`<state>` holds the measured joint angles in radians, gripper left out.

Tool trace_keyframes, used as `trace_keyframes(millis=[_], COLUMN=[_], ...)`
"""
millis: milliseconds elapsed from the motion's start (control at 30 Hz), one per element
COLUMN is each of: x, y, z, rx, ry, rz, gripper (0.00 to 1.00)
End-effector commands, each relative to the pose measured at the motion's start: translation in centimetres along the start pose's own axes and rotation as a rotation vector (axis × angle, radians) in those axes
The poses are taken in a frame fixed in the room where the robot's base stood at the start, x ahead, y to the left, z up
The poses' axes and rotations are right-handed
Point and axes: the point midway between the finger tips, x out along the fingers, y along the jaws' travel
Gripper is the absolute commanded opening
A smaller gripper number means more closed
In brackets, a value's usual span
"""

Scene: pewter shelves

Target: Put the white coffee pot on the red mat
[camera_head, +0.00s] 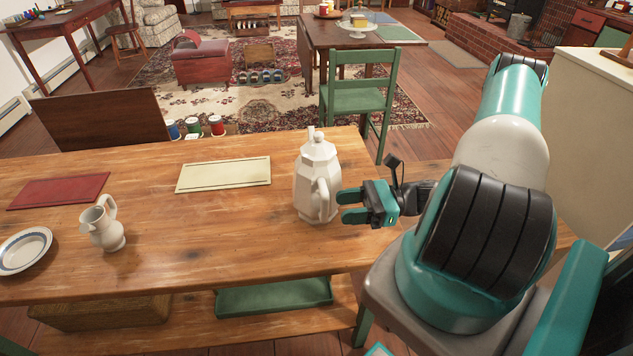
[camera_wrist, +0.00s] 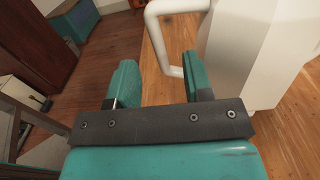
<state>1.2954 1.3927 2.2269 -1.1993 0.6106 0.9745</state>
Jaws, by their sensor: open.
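The white coffee pot (camera_head: 315,165) stands upright on the wooden table, right of the middle, its faceted body topped by a lid with a knob. Its handle faces my gripper. My gripper (camera_head: 343,206) is open beside the handle, with its fingers pointing left. In the wrist view the fingers of my gripper (camera_wrist: 160,75) are apart, and the handle (camera_wrist: 166,45) of the pot lies ahead, about between them. I cannot tell whether a finger touches it. The red mat (camera_head: 58,191) lies flat and empty at the table's left side.
A cream mat (camera_head: 223,174) lies between the red mat and the pot. A small white pitcher (camera_head: 102,224) stands in front of the red mat, with a plate (camera_head: 24,250) at the left edge. The table's middle front is clear. A green chair (camera_head: 360,97) stands behind.

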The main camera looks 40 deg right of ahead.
Motion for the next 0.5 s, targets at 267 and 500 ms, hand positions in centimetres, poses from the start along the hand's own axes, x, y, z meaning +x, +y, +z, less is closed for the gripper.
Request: trace_keyframes(millis=[267,500], x=[3.9,5.3], y=[0.2,0.1], z=[0.7,0.5], rx=[0.002,0.000], ry=[-0.002,-0.001], rz=[0.006,0.001], gripper=[0.46,0.46])
